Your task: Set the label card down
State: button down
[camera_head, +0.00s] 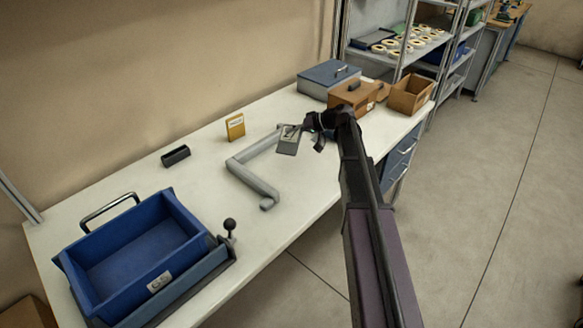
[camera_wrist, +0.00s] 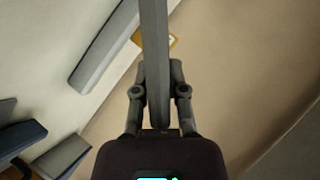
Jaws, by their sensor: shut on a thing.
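My gripper (camera_head: 312,128) is shut on a flat grey card with a small dark mark, which I take to be the label card (camera_head: 289,140). It hangs tilted to the left of my gripper, over the white workbench (camera_head: 195,190). In the wrist view the card (camera_wrist: 154,45) shows edge-on as a long grey strip between the fingers (camera_wrist: 160,95). Whether its lower edge touches anything below cannot be told.
A bent grey tube frame (camera_head: 255,180) lies just left of the card. A yellow box (camera_head: 235,127) and black block (camera_head: 175,156) stand farther left. A blue bin (camera_head: 75,268) is at the front left. Boxes (camera_head: 328,75) crowd the far end. Bare bench lies between.

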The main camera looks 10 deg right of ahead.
aim_at(296, 160)
jog(key=m, duration=0.2)
jog(key=m+b, duration=0.1)
jog(key=m, duration=0.1)
jog(key=shift+w+d+f+t, duration=0.2)
jog(key=shift+d+f+t, duration=0.1)
jog(key=shift+d+f, duration=0.05)
jog(key=m, duration=0.2)
jog(key=m+t+b, duration=0.1)
jog(key=shift+w+d+m, duration=0.25)
jog(key=shift+d+m, duration=0.1)
jog(key=shift+m, duration=0.05)
jog(key=shift+f+b, duration=0.2)
jog(key=shift+b, duration=0.1)
notch_tip(296, 160, down, 10)
jog(key=b, duration=0.9)
jog(key=shift+r+b, duration=0.25)
jog(key=shift+b, duration=0.05)
jog(key=c, duration=0.8)
grip_release()
jog(key=shift+c, duration=0.2)
